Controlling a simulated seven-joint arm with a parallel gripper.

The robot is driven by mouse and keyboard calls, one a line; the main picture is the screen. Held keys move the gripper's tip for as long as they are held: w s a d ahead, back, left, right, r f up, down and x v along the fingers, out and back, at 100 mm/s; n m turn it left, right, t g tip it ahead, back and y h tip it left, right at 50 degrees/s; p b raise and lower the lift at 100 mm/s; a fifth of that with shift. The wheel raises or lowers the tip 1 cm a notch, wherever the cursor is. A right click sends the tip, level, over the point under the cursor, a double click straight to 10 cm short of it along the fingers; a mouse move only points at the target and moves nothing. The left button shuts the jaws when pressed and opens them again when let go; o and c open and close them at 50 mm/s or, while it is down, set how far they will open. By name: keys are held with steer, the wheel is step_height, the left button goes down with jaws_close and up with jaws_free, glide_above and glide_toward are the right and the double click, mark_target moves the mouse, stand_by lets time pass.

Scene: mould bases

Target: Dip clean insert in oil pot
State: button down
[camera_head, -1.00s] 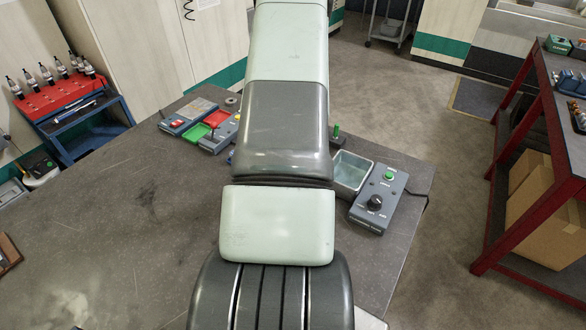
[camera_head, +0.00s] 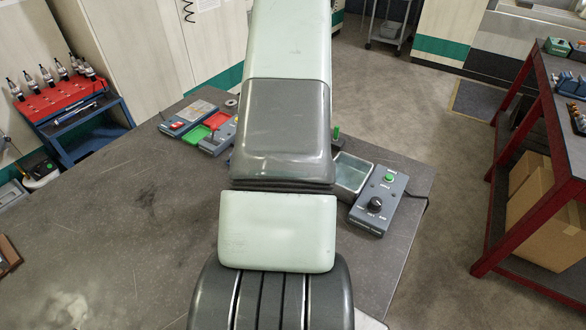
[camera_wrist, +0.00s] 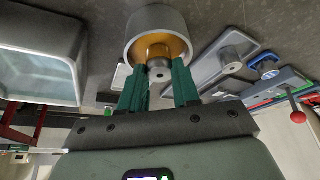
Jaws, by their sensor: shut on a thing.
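In the wrist view my gripper (camera_wrist: 160,84) has its two green fingers closed on a small grey metal insert (camera_wrist: 158,73), a short cylinder with a hole in its end. Just beyond the fingertips is the oil pot (camera_wrist: 136,37), a round grey cup with amber oil inside. The insert overlaps the pot's mouth in this view; I cannot tell whether it touches the oil. In the head view my arm hides the gripper, insert and pot.
A metal basin (camera_head: 352,173) stands beside a control box (camera_head: 379,203) with a green button; the basin also shows in the wrist view (camera_wrist: 78,50). Another metal cylinder (camera_wrist: 230,61) sits on a grey tray (camera_wrist: 212,68). Red (camera_head: 217,121) and green (camera_head: 196,134) trays lie left of my arm.

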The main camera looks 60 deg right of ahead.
steer(key=shift+r, duration=2.35)
steer(key=w+a+r+n+t+y, duration=0.15)
steer(key=w+a+r+n, duration=0.35)
steer(key=w+a+r, duration=1)
steer(key=a+r+n+y, duration=0.1)
steer(key=a+r+n, duration=0.2)
steer(key=a, duration=1)
steer(key=w+a+r+n+y, duration=0.1)
steer(key=a+r, duration=0.5)
steer(key=a, duration=0.8)
steer(key=shift+r+n, duration=0.4)
steer(key=shift+n, duration=0.5)
steer(key=shift+w+d, duration=0.1)
steer(key=shift+w, duration=0.05)
